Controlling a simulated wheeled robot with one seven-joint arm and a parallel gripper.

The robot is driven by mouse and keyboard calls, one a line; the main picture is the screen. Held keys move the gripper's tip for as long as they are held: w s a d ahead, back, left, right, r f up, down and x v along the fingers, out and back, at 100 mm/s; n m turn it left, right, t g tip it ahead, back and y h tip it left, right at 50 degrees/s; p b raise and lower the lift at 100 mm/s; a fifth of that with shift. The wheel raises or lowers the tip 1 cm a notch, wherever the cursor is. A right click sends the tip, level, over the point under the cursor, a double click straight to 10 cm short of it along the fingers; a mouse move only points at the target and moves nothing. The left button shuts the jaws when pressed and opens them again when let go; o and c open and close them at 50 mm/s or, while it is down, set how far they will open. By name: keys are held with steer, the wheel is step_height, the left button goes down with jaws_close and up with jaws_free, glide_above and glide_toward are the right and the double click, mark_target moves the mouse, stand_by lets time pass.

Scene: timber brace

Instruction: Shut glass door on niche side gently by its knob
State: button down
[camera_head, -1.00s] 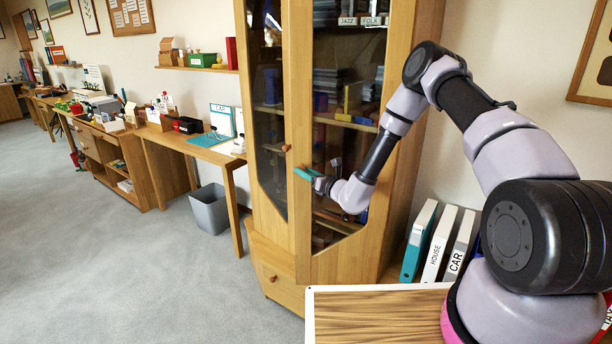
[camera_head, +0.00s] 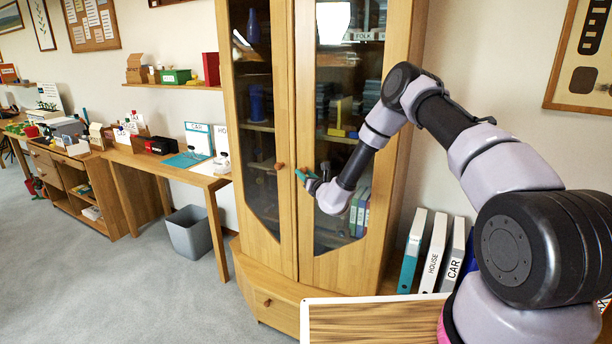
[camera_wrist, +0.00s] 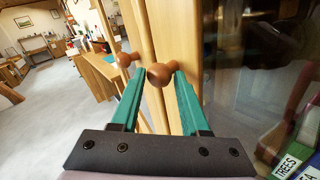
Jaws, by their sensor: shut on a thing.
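The tall wooden cabinet (camera_head: 222,130) has two glass doors. In the head view the right-hand glass door (camera_head: 340,262) stands flush or nearly flush with the left-hand door (camera_head: 262,215); I cannot tell if a small gap is left. My gripper (camera_head: 304,173) is at the inner edge of the right-hand door, with its green fingers shut on that door's knob. In the wrist view this round brown knob (camera_wrist: 158,74) sits between the fingertips. The left-hand door's knob (camera_head: 279,165) is just left of the fingers and also shows in the wrist view (camera_wrist: 125,60).
A wooden drawer (camera_head: 268,301) lies below the doors. Several binders (camera_head: 433,250) stand right of the cabinet, behind a wood-topped surface (camera_head: 370,322). A grey bin (camera_head: 188,232) and a desk (camera_head: 150,160) are on the left.

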steer(key=shift+w+a+r+y, duration=0.15)
steer(key=shift+a+r, duration=0.15)
steer(key=shift+a, duration=0.2)
steer(key=shift+a+r+y, duration=0.15)
steer(key=shift+a+r, duration=0.15)
steer(key=shift+a, duration=0.15)
steer(key=shift+c, duration=2.3)
jaws_free()
steer(key=shift+a, duration=0.1)
steer(key=v, duration=1.1)
steer(key=shift+s+d+f, duration=0.2)
steer(key=shift+d+f, duration=0.15)
steer(key=shift+d, duration=0.1)
